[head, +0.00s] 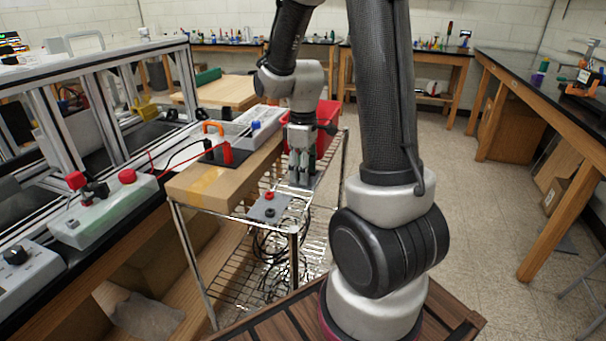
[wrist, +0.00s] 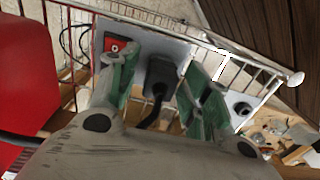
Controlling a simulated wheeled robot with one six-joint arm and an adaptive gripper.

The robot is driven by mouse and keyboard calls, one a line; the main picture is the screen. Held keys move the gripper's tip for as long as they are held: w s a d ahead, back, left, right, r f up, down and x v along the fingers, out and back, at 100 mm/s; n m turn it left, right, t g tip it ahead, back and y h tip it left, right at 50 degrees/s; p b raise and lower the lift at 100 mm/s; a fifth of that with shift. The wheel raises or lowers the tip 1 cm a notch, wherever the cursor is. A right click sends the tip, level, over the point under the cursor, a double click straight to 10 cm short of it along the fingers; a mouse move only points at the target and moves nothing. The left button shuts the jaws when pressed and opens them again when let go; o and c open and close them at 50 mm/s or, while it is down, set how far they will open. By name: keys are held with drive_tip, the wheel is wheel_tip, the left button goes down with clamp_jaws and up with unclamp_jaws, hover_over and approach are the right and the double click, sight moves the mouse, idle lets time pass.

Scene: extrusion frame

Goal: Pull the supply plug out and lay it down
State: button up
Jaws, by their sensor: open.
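The black supply plug (wrist: 161,76) sits in a pale panel (wrist: 180,50), beside a red switch (wrist: 120,45), in the wrist view. A black cable (wrist: 152,112) runs from the plug back toward the gripper. My gripper (wrist: 163,85) is open, with one green-padded finger on each side of the plug and a gap visible on both sides. In the head view my gripper (head: 302,178) points down at the wire shelf's edge, and it hides the plug there.
A grey plate with red and black knobs (head: 269,207) lies close to the gripper. A red bin (head: 326,118) stands just behind it. Loose black cables (head: 270,250) hang below on the wire shelf (head: 235,287).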

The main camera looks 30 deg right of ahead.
idle(0.5)
clamp_jaws()
drive_tip(key=shift+r, duration=3)
drive_tip(key=shift+d, duration=0.1)
